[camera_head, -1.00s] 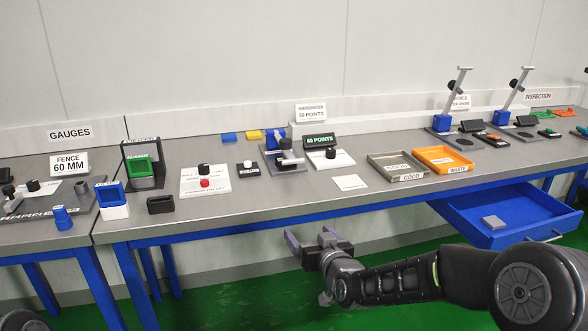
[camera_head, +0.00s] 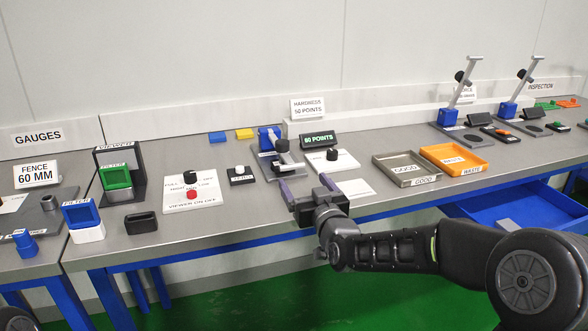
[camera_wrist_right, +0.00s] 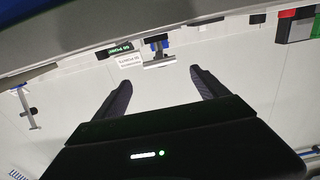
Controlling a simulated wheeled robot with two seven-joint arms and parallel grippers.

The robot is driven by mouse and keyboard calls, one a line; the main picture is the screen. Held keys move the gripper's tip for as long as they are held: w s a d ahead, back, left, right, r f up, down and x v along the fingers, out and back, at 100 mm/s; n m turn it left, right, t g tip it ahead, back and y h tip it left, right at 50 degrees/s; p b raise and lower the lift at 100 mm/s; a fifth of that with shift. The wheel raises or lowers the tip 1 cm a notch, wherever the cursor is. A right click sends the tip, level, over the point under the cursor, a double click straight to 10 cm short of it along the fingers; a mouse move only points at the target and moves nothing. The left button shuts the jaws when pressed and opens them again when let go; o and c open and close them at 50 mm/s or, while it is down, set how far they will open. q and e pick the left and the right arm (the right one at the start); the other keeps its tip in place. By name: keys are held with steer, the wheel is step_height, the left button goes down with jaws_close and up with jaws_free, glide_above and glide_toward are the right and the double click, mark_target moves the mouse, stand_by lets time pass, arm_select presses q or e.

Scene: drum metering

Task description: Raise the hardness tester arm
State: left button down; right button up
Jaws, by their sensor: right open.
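The hardness tester (camera_head: 266,137) has a blue block on a grey base and a low arm with a black knob (camera_head: 281,145). It stands mid-table behind my right gripper (camera_head: 305,186), which partly covers its base. My right gripper is open and empty, at the table's front edge, apart from the tester. In the right wrist view the tester (camera_wrist_right: 158,52) shows small, ahead of the open fingers (camera_wrist_right: 160,78). A dark display with green digits (camera_head: 318,139) stands beside the tester. My left gripper is not in view.
White panels with black knobs (camera_head: 333,158) and a red button panel (camera_head: 190,205) flank the tester. A grey tray (camera_head: 405,178) and an orange tray (camera_head: 478,168) lie to the right. Two stands with raised arms (camera_head: 460,90) are farther right. A blue drawer (camera_head: 490,222) hangs open below.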

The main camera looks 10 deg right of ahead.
mark_target(293, 167)
steer(key=w, duration=0.7)
steer(key=shift+w+a+p, duration=0.3)
steer(key=shift+w+p, duration=0.05)
steer(key=shift+w, duration=0.05)
steer(key=shift+c, duration=0.4)
jaws_close()
